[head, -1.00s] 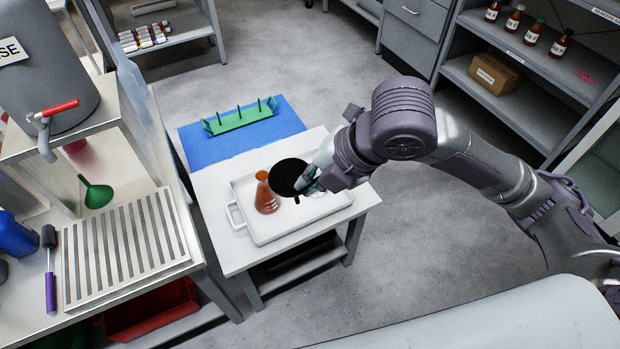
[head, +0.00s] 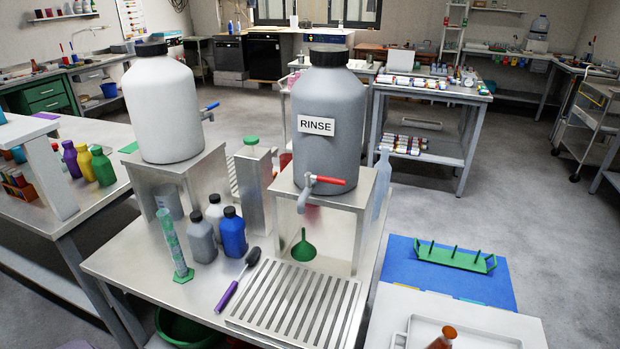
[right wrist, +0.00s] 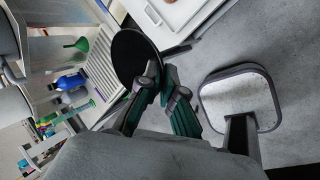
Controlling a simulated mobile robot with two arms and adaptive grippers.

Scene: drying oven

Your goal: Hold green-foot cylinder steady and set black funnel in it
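The green-foot cylinder (head: 171,243) stands upright on the steel bench in the head view, left of the bottles. Its tube is pale green and translucent, with a green foot. The black funnel (right wrist: 131,55) shows in the right wrist view as a wide dark disc. My right gripper (right wrist: 163,84) is shut on the funnel at its rim side and holds it in the air, with the bench beyond. My right gripper and the funnel are outside the head view. I do not see my left gripper in the head view.
A grey RINSE carboy (head: 328,160) with a red tap stands on a stand. A green funnel (head: 303,246), a slatted rack (head: 293,302), a purple-handled brush (head: 228,297) and a blue bottle (head: 233,236) are nearby. A white tray (head: 480,334) is at lower right.

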